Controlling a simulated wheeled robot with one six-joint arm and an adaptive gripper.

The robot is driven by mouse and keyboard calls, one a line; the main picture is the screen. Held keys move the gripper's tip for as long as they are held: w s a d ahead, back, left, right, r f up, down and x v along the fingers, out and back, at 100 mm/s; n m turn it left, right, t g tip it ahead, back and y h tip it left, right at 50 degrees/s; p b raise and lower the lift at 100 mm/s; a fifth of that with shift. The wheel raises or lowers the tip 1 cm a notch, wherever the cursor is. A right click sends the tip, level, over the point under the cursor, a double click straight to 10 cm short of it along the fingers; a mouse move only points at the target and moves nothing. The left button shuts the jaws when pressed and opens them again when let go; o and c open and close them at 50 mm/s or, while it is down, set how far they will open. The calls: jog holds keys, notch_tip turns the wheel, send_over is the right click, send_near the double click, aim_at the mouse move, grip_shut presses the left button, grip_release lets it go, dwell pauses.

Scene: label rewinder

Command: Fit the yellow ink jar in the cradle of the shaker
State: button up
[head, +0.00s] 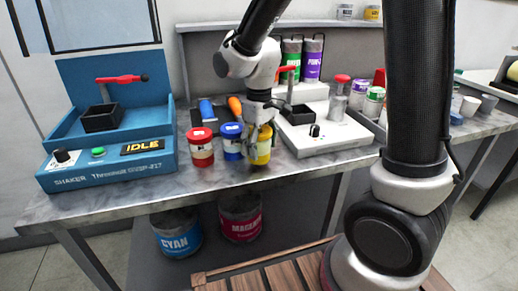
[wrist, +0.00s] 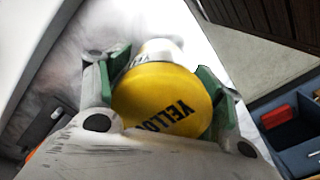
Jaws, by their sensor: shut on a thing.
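The yellow ink jar (head: 261,152) stands at the front of the bench, right of a blue-lidded and a red-lidded jar. In the wrist view its yellow lid (wrist: 165,97) with the lettering "YELLOW" fills the space between the green-padded fingers. My gripper (head: 260,136) points down and is shut on this jar. I cannot tell whether the jar touches the bench top. The blue shaker (head: 110,172) is at the left end of the bench, its display reading IDLE. Its black cradle (head: 101,117) looks empty, with a red-handled clamp (head: 122,79) above it.
The blue jar (head: 231,141) and red jar (head: 201,147) stand close to the left of my gripper. A white device (head: 325,134) with a black holder is on the right. Bare bench lies between the shaker and the red jar.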

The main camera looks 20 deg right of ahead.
jog(key=shift+f, duration=0.75)
jog(key=o, duration=1.4)
jog(key=shift+f, duration=0.1)
jog(key=shift+c, duration=0.2)
